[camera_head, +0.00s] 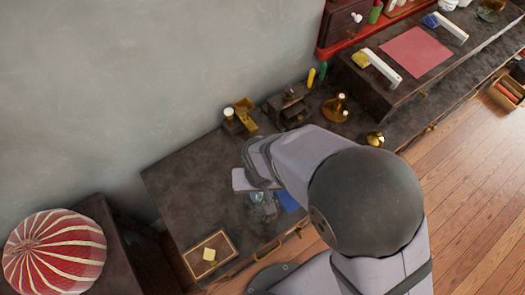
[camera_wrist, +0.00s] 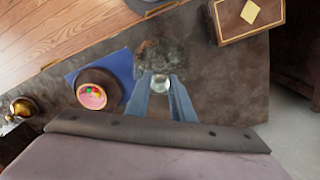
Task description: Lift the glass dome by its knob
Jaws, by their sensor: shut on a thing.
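The clear glass dome (camera_wrist: 158,54) shows faintly in the wrist view, over bare dark counter beside the blue cloth (camera_wrist: 115,66). Its round pale knob (camera_wrist: 161,83) is between the fingertips of my gripper (camera_wrist: 161,80), which is shut on it. In the head view the dome (camera_head: 262,210) is just below my wrist, left of the blue cloth (camera_head: 288,200). The knob is hidden there by my arm. I cannot tell whether the dome rests on the counter or is raised.
A brown round dish (camera_wrist: 97,89) with colourful contents sits on the blue cloth. Brass pieces (camera_head: 336,108) and small wooden items stand further right. The counter's left part (camera_head: 180,190) is clear.

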